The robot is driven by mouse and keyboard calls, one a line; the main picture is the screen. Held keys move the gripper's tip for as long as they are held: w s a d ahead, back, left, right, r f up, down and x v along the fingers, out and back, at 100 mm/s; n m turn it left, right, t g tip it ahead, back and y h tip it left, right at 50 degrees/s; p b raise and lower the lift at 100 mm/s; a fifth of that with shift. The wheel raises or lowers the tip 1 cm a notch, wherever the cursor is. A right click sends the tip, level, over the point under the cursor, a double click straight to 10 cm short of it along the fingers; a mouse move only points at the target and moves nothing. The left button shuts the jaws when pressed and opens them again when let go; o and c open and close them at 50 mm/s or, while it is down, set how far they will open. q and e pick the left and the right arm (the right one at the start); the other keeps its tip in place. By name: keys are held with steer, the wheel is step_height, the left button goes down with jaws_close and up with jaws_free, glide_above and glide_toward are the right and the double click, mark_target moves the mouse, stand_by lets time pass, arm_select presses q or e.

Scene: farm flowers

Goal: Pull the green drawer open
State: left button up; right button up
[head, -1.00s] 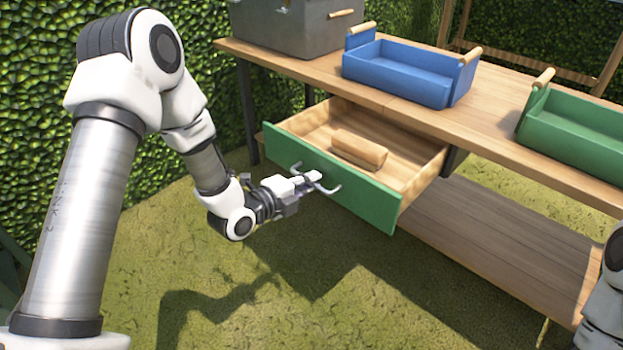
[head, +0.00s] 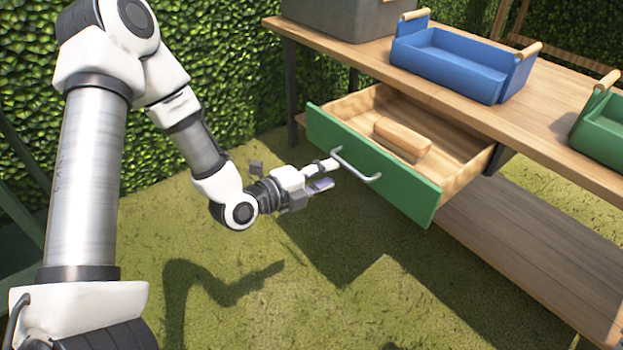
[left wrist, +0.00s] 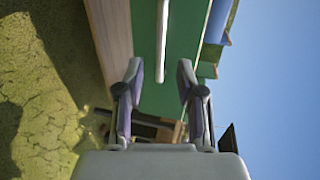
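The green drawer (head: 408,191) stands pulled out of the wooden table, and its pale wood inside shows. A silver bar handle (head: 357,170) is on its green front. My left gripper (head: 328,174) is just in front of the handle's left end, with its fingers apart and nothing held. In the left wrist view my left gripper (left wrist: 159,70) is open. The handle (left wrist: 162,42) there lines up with the gap between the fingers, and its near end shows between the tips. No firm grip on it shows. My right gripper is out of view.
A wooden block (head: 402,139) lies inside the drawer. On the tabletop are a grey box (head: 345,14), a blue tray (head: 450,72) and a green tray (head: 605,135). A lower shelf (head: 535,255) runs beneath. The grass before the drawer is clear.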

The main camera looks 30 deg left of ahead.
arm_select(q)
steer(key=shift+v, duration=2.4)
steer(key=s+d+f+g+y, duration=0.1)
steer(key=s+d+f+g, duration=0.25)
steer(key=s+f, duration=0.45)
steer(key=s+d+f+g, duration=0.3)
steer(key=f+g, duration=0.2)
steer(key=f, duration=0.8)
steer(key=s+a+f+n+g+y, duration=0.15)
steer(key=s+f+n+g, duration=0.35)
steer(key=n, duration=0.6)
steer(key=s+a+f+n+g+y, duration=0.1)
steer(key=s+f+n+y, duration=0.2)
steer(key=s+n, duration=0.55)
step_height(320, 180, up, 38)
steer(key=w+n+p, duration=0.1)
steer(key=n+p, duration=0.2)
steer(key=p, duration=3.5)
steer(key=shift+w+p, duration=0.15)
steer(key=shift+p, duration=0.25)
